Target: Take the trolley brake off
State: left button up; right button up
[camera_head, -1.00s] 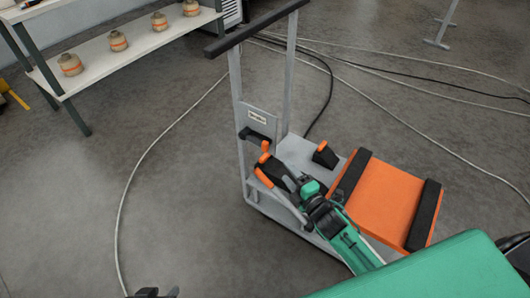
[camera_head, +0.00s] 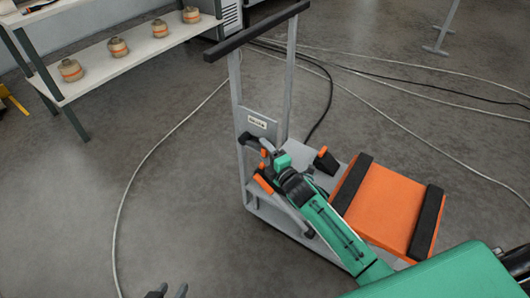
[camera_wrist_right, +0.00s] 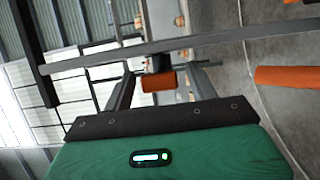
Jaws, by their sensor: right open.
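The trolley (camera_head: 237,95) has a grey upright frame, a black push bar and a small label plate. A black lever part (camera_head: 248,138) and an orange bar (camera_head: 263,185) show low on its frame, partly covered by my right gripper (camera_head: 266,152). In the right wrist view, my right gripper (camera_wrist_right: 160,88) is open, its two dark fingers on either side of an orange-ended piece (camera_wrist_right: 157,80). Whether they touch it is unclear. Another orange bar (camera_wrist_right: 287,75) lies to the right there. My left gripper (camera_head: 169,291) shows only its fingertips, apart and empty, at the bottom edge.
An orange load (camera_head: 385,205) with black straps rests on the trolley deck. An orange-topped black wedge (camera_head: 325,160) stands behind my right arm. Cables (camera_head: 150,155) cross the floor. A shelf (camera_head: 125,62) with several rolls stands at upper left. The left floor is mostly clear.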

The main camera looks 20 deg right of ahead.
jog(key=shift+w+a, duration=0.1)
jog(key=shift+w, duration=0.25)
jog(key=shift+c, duration=0.5)
